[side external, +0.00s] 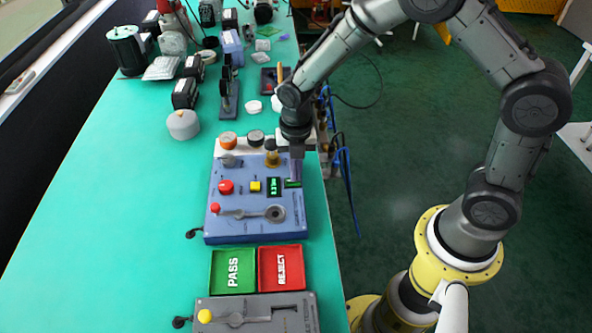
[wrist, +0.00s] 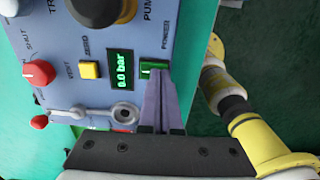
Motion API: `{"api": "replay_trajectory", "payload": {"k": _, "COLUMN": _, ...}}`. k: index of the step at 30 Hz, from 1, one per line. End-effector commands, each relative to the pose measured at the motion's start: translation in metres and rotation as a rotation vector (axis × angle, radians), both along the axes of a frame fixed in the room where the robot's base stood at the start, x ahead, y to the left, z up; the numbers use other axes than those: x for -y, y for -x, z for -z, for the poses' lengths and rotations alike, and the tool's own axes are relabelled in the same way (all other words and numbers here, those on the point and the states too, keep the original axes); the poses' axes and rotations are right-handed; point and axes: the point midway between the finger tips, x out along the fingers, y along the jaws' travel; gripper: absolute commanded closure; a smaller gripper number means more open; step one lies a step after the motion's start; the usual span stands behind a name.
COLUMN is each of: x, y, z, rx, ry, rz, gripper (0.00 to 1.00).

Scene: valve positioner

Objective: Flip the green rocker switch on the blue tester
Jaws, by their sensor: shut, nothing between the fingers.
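The blue tester (side external: 235,232) stands on the green table, and its panel fills much of the wrist view (wrist: 60,50). The green rocker switch (wrist: 153,67) is at the panel's right side, under the word POWER and beside the lit display (wrist: 121,70) reading 0.0 bar. It also shows in the side view (side external: 293,183), partly behind my gripper. My gripper (wrist: 160,92) is shut and empty. Its fingertips are at the near edge of the switch; whether they touch it I cannot tell.
The tester also carries a red knob (wrist: 38,73), a yellow button (wrist: 89,70) and a grey lever (wrist: 122,112). Green PASS (side external: 232,271) and red REJECT (side external: 281,268) trays lie in front of it. Several items crowd the table's far end; its left side is clear.

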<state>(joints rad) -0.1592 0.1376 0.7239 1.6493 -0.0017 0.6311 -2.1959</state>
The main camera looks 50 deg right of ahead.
Motion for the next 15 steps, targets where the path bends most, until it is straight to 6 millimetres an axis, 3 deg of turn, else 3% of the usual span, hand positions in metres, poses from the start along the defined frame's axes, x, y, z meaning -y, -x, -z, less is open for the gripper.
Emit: {"api": "replay_trajectory", "payload": {"k": 15, "x": 0.0019, "y": 0.0030, "z": 0.0082, "rx": 0.047, "ry": -0.054, "rz": 0.002, "gripper": 1.00}}
